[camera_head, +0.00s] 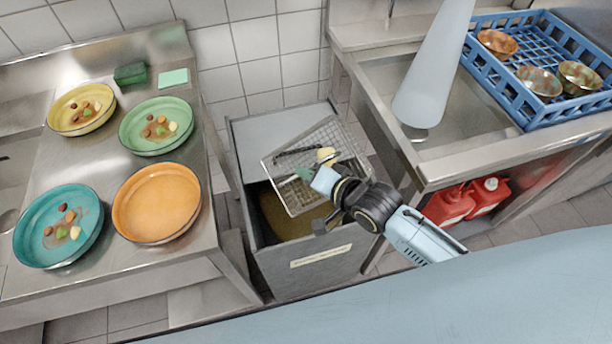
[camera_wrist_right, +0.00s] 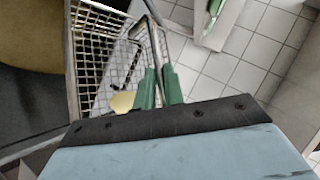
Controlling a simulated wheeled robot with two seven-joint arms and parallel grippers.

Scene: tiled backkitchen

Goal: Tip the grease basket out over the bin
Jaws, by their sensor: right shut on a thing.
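The wire grease basket (camera_head: 344,146) hangs slanted over the open grey bin (camera_head: 262,275), across the bin's mouth. My right gripper (camera_head: 304,174) is shut on the basket's metal handle; its green fingertips pinch the rod in the right wrist view (camera_wrist_right: 158,87). The basket's mesh wall (camera_wrist_right: 88,50) fills the upper left of that view. A pale yellow lump (camera_head: 326,154) shows at the basket, as does a dark thin piece (camera_head: 297,152). Brownish matter (camera_head: 285,215) shows inside the bin, partly hidden by basket and gripper. My left gripper is not in view.
The left steel counter (camera_head: 90,175) holds plates with scraps, an empty-looking orange plate (camera_head: 158,202) and a green sponge (camera_head: 130,73). Red canisters (camera_head: 450,205) stand below.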

